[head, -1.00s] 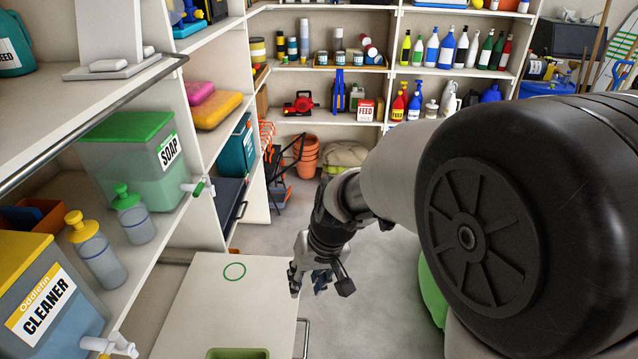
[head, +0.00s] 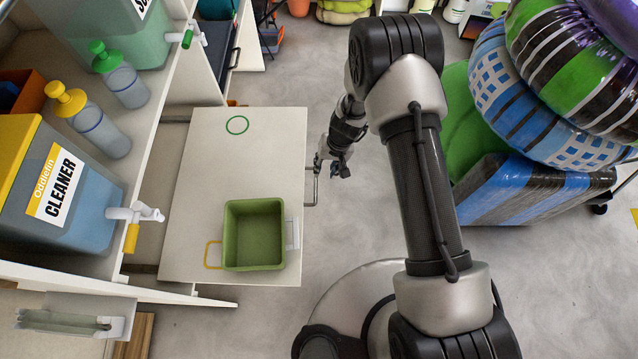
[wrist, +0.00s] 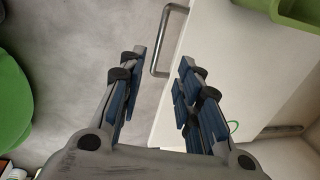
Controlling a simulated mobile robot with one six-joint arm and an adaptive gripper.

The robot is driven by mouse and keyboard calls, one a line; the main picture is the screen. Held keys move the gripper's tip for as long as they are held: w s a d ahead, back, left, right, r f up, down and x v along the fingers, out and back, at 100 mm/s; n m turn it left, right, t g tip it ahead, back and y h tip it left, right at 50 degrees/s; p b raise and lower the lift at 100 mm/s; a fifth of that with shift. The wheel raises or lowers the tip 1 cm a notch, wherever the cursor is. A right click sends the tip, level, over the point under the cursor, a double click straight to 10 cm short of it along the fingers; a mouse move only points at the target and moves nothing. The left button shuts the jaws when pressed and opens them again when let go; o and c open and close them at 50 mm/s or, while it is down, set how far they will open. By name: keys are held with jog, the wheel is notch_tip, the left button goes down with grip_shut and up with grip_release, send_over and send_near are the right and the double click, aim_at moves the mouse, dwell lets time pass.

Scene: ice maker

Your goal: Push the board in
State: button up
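The board (head: 200,160) is a pale pull-out panel, extended from the shelf unit on the left over the floor. A green circle outline and a yellow square outline are marked on it. A metal handle (head: 311,186) sits on its right edge. My gripper (head: 334,170) is just right of the handle. In the wrist view, my gripper (wrist: 155,85) is open, its blue-padded fingers apart. The handle (wrist: 168,40) shows beyond and between the fingertips, with the board (wrist: 225,65) to the right. I cannot tell whether a finger touches the handle.
A green bin (head: 254,235) stands on the board's near part, beside the yellow outline. The cleaner dispenser (head: 60,190) and pump bottles (head: 90,122) stand on the shelf at left. A blue-striped box (head: 535,195) with stacked rings stands right. Floor between is clear.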

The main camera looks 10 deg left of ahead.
aim_at(316, 187)
jog(key=a+f+b, duration=0.1)
jog(key=f, duration=0.3)
jog(key=a+f+b, duration=0.1)
jog(key=f, duration=0.9)
jog(key=shift+s+a+b, duration=0.3)
jog(key=shift+a+b, duration=0.1)
jog(key=shift+c, duration=0.5)
grip_shut()
